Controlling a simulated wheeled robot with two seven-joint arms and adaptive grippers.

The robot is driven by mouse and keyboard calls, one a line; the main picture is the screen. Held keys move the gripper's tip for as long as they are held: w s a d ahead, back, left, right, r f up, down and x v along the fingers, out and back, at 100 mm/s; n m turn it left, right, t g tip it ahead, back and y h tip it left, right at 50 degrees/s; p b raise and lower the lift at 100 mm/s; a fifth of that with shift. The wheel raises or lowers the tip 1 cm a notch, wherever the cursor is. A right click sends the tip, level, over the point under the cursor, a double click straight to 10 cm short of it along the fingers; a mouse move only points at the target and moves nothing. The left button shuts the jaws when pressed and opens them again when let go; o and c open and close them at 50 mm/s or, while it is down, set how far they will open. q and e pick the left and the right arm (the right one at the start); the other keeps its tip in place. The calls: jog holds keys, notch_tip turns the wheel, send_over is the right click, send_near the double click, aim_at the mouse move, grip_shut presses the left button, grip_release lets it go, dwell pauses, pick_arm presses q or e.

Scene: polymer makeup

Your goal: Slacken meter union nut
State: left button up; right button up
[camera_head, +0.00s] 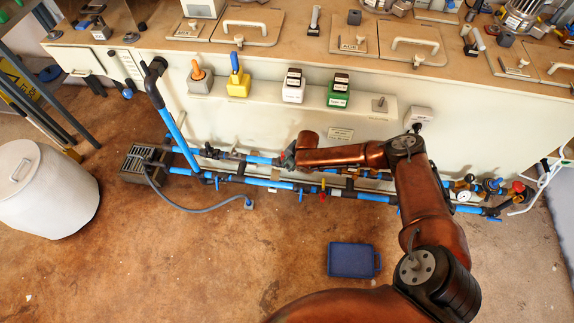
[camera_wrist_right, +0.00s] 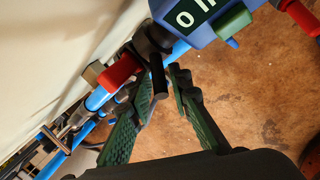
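My right gripper (camera_head: 287,157) is at the upper blue pipe run along the cabinet front. In the right wrist view its two green fingers (camera_wrist_right: 162,80) are apart, with a black bar (camera_wrist_right: 157,76) between their tips; a gap shows on the bar's right. The bar joins a black fitting (camera_wrist_right: 150,38) on the pipe, beside a blue boxy body (camera_wrist_right: 207,18) with a dark display, seemingly the meter. A red collar (camera_wrist_right: 120,70) sits on the pipe at left. I cannot tell for sure which fitting is the union nut. My left gripper is not in view.
The lower pipe run (camera_head: 235,179) passes just below. A gauge and valves (camera_head: 464,196) stand at right. A grey hose (camera_head: 185,208) and a blue tray (camera_head: 352,260) lie on the floor. A white drum (camera_head: 45,190) stands at left. The cabinet front (camera_head: 230,125) is close behind the pipes.

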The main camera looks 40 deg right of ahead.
jog(key=shift+c, duration=0.4)
grip_shut()
